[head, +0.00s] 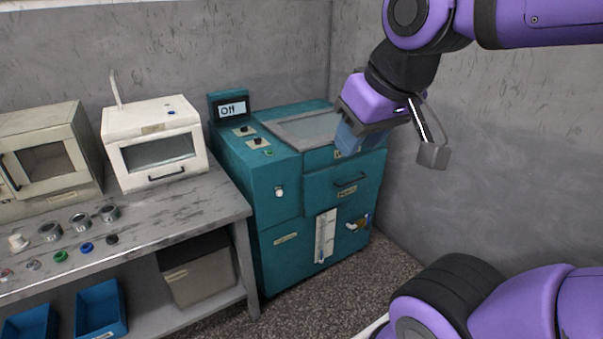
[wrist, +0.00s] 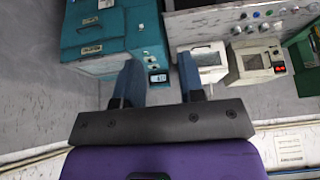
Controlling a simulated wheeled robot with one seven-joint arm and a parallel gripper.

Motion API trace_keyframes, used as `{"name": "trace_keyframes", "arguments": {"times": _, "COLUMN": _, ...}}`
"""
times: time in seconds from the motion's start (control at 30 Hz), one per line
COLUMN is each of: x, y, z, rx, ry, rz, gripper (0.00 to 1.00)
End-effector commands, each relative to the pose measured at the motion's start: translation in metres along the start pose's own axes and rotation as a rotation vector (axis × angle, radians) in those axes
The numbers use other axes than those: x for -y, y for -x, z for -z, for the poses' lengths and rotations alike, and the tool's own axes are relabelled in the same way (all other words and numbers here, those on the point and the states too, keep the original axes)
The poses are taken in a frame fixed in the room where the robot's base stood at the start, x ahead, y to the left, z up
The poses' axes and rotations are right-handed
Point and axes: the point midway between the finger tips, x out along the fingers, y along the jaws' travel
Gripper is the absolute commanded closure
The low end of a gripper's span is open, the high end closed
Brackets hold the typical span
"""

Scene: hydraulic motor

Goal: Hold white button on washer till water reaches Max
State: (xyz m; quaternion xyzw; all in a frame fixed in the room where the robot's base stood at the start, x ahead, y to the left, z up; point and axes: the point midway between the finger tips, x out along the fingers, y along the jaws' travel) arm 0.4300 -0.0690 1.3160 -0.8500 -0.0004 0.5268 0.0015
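The teal washer (head: 282,240) stands against the back wall, beside the workbench. A small white button (head: 279,192) is on its upper front, left of the drawer handle. A clear upright water gauge (head: 326,237) is on the lower front; its water level is too small to read. My gripper (head: 357,138) is raised over the washer's right side, apart from the button. In the wrist view its two blue fingers (wrist: 158,83) are spread with nothing between them.
The workbench (head: 178,216) on the left holds a white oven (head: 152,143), a beige oven (head: 45,160) and several small parts. Blue bins (head: 101,308) and a grey box (head: 197,270) are underneath. Floor (head: 335,290) before the washer is clear. A display (head: 231,108) stands atop the washer.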

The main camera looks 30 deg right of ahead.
Motion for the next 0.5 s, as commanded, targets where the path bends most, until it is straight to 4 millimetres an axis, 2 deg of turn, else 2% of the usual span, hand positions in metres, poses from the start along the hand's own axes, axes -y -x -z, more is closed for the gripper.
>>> {"name": "trace_keyframes", "arguments": {"times": 0.03, "x": 0.0, "y": 0.0, "z": 0.0, "rx": 0.0, "ry": 0.0, "rz": 0.0, "gripper": 0.76}}
{"name": "trace_keyframes", "arguments": {"times": 0.13, "x": 0.0, "y": 0.0, "z": 0.0, "rx": 0.0, "ry": 0.0, "rz": 0.0, "gripper": 0.99}}
{"name": "trace_keyframes", "arguments": {"times": 0.5, "x": 0.0, "y": 0.0, "z": 0.0, "rx": 0.0, "ry": 0.0, "rz": 0.0, "gripper": 1.0}}
